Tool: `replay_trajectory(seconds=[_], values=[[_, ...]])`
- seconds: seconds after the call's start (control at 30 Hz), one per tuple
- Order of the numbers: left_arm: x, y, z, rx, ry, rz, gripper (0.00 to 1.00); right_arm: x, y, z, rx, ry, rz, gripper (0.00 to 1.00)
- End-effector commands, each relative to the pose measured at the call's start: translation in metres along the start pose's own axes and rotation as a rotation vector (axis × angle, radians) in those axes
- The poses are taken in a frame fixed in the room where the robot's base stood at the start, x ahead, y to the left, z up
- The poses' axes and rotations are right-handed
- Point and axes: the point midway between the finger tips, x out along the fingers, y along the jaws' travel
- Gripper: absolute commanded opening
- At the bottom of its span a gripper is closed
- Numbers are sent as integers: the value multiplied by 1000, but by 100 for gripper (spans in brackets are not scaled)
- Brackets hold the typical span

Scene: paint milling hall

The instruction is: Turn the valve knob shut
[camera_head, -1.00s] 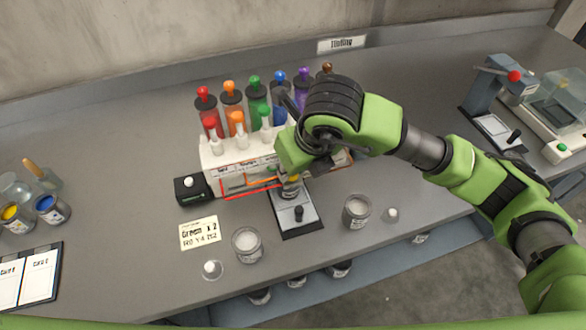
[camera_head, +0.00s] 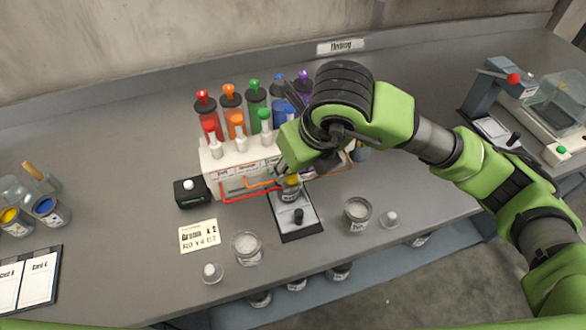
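A dispenser rack (camera_head: 224,167) stands against the back of the bench, with a row of coloured cylinders: red (camera_head: 207,115), orange (camera_head: 232,110), green (camera_head: 257,105), blue and purple. White valve knobs (camera_head: 240,137) stick up along its top front, and a green-topped one (camera_head: 264,121) shows at the middle. My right gripper (camera_head: 281,166) is at the rack's front right, close above a jar (camera_head: 290,188) on a black-and-grey stand (camera_head: 298,217). The wrist hides the rack's right part and any knob there. Whether the fingers hold anything is not visible. My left gripper is out of view.
Two open jars of white material (camera_head: 247,248) (camera_head: 358,213) stand in front, with small lids beside them. A black box with a white button (camera_head: 191,192), a note card (camera_head: 199,236), paint jars (camera_head: 47,210) and a press (camera_head: 497,100) are around.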

Motion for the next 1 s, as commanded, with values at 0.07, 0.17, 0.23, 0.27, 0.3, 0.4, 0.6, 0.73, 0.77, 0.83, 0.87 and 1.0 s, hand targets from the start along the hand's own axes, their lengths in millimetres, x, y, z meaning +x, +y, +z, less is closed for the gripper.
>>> replay_trajectory(seconds=[0.07, 0.17, 0.23, 0.27, 0.3, 0.4, 0.6, 0.73, 0.77, 0.83, 0.87, 1.0], values=[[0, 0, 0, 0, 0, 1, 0, -20, 0, 2, -2, -7, -1, 37], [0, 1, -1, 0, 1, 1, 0, -42, 0, 2, -1, -7, -1, 37], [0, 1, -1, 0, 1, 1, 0, -55, 0, 2, -1, -6, -1, 37], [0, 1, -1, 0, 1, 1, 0, -60, 0, 2, -1, -6, -1, 37], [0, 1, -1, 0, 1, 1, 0, -67, 0, 1, -1, -5, -1, 37], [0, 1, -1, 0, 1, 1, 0, -79, 0, 1, 1, -3, -1, 37], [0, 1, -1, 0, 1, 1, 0, -88, 0, 0, 0, -1, 0, 37], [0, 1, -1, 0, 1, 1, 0, -88, 0, 0, 0, -1, 0, 37], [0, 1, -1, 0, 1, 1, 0, -88, 0, 0, 0, -1, 0, 37], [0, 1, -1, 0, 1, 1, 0, -88, 0, 0, 0, -1, 0, 37], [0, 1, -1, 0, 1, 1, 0, -88, 0, 0, 0, -1, 0, 37], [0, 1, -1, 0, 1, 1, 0, -88, 0, 0, 1, -1, 0, 37]])
